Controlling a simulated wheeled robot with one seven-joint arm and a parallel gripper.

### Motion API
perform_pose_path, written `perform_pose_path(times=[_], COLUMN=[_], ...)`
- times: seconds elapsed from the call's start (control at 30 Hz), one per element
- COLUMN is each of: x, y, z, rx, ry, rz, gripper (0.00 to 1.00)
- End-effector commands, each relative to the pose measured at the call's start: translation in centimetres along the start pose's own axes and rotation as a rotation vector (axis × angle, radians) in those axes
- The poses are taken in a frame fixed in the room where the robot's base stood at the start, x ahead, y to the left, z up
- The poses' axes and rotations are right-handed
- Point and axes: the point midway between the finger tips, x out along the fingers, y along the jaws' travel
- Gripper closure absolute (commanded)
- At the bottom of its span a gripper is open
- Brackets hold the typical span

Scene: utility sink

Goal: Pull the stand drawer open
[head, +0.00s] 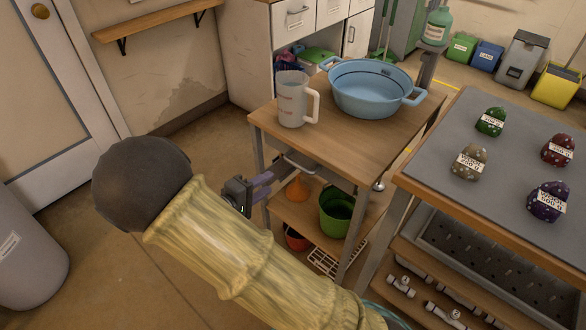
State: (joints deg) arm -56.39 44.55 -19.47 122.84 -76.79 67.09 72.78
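The wooden stand (258,119) is in the middle of the head view, with a metal frame and a lower shelf. Under its top, a pale bar handle (300,165) shows on the side facing me, where the drawer is. The drawer front is mostly in shadow, and I see no clear gap around it. My gripper (266,186) is small and dark with purplish fingers. It is just left of and below the handle, by the stand's left legs.
A white pitcher (292,100) and a blue basin (368,92) stand on the stand's top. Its shelf holds a green bucket (338,212) and an orange funnel (297,190). A grey-topped table (440,133) with several labelled stones is close on the right.

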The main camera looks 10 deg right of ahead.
Motion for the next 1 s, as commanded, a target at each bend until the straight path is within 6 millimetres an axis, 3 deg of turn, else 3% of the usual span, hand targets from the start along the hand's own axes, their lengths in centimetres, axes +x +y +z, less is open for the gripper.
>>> perform_pose_path(times=[0.6,0.77,1.0], x=[10.6,11.7,11.8], y=[-0.1,-0.1,0.0], z=[0.1,0.0,0.0], rx=[-0.001,-0.001,-0.001], ry=[-0.002,0.000,0.001], rz=[0.000,-0.001,-0.001], gripper=[0.66,0.66,0.66])
